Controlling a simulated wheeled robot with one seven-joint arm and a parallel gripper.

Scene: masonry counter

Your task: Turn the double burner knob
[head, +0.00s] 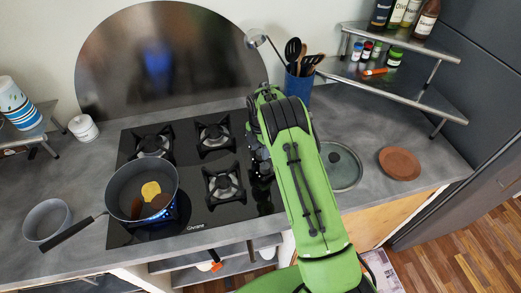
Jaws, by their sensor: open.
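The black gas cooktop (190,215) sits in the grey counter, with several burners. The front-left burner shows a blue flame under a grey pan. Dark, shiny knob shapes (262,172) stand along the cooktop's right side, partly covered by my arm. I cannot tell which of them is the double burner knob. My green arm reaches over the right edge of the cooktop. My gripper (257,158) points down beside the knobs, mostly hidden by the arm. It is open, and I cannot tell whether it touches a knob.
The pan (143,182) holds yellow and brown food; its handle points to the front left. A small bowl (47,221) stands left. A utensil holder (299,84) stands behind my arm. A round lid (340,168) and brown plate (400,163) lie right. Shelves (395,75) hold bottles.

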